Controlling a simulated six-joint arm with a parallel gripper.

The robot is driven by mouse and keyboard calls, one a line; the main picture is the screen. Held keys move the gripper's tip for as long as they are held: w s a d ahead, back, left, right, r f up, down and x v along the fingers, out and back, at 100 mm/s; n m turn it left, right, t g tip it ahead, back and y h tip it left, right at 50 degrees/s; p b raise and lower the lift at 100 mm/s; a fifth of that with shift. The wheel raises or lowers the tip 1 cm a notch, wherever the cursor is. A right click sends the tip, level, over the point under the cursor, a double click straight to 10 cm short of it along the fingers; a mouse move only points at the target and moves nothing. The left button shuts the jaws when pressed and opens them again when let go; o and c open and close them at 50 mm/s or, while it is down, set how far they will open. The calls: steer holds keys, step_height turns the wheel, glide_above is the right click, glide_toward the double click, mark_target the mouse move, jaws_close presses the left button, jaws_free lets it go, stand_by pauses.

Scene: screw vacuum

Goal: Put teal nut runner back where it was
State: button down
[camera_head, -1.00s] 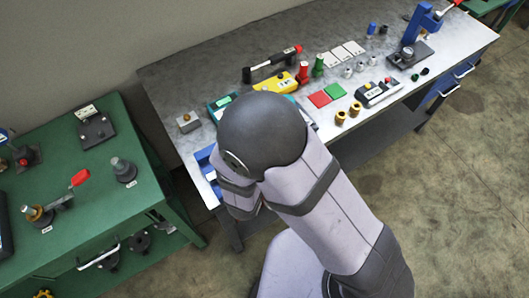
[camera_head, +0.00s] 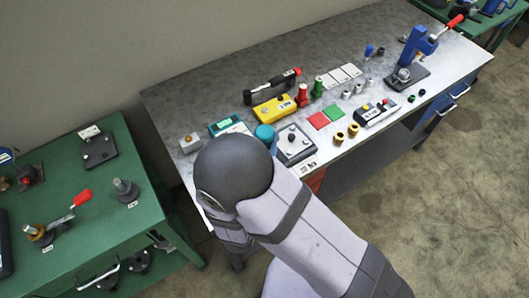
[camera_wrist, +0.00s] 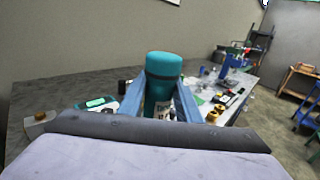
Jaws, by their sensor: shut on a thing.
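The teal nut runner (camera_wrist: 163,72) is a thick upright teal cylinder with a dark band. My gripper (camera_wrist: 163,103) is shut on it, with one blue finger on each side. In the head view the teal top of the nut runner (camera_head: 266,133) shows just behind my arm's dark round joint.
A grey plate with knobs (camera_head: 295,143) stands close right of the nut runner. A teal-edged device (camera_head: 228,125), a yellow box (camera_head: 274,108) and a small grey box with a knob (camera_head: 190,143) are nearby. A green table (camera_head: 75,185) stands left. The bench's back left is clear.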

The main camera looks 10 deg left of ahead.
steer(key=shift+f, duration=0.95)
steer(key=shift+f+p, duration=0.5)
steer(key=shift+f, duration=1.35)
